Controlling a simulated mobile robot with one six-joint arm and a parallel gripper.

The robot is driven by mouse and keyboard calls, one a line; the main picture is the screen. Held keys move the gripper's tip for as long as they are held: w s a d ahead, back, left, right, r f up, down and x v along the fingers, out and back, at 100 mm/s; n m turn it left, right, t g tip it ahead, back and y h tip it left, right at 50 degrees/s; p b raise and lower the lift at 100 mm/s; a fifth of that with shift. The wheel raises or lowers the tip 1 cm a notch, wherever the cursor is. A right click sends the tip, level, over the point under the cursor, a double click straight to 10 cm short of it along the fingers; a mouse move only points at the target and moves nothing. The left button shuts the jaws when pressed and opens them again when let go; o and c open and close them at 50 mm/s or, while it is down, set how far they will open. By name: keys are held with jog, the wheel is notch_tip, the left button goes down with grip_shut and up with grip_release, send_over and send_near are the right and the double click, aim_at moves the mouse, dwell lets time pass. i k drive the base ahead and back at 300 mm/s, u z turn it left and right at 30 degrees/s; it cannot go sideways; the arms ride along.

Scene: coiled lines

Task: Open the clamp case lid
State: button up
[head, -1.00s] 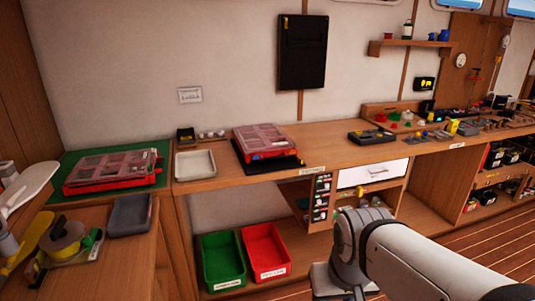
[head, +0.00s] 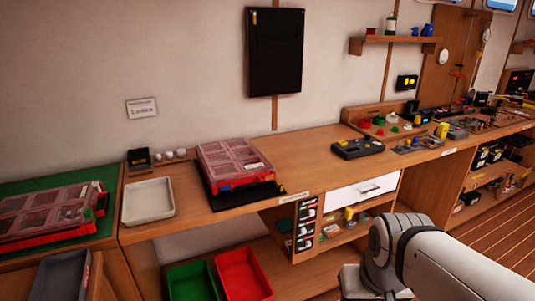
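Two red cases with clear, compartmented lids are in the head view, and I cannot tell which is the clamp case. One case (head: 236,162) lies on a black mat on the wooden bench, its lid looking shut. The other case (head: 48,215) lies on a green mat at the left, its lid also looking shut. My arm shows at the lower right, well apart from both cases. My gripper is out of view.
A pale tray (head: 148,201) and a small black box (head: 139,161) stand between the cases. A dark case (head: 357,148) lies farther right on the bench (head: 300,160). Green (head: 191,283) and red (head: 243,275) bins are below. A grey bin (head: 62,277) is at lower left.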

aim_at(220, 153)
jog(key=u, duration=0.15)
jog(key=i, duration=1.2)
jog(key=u, duration=0.75)
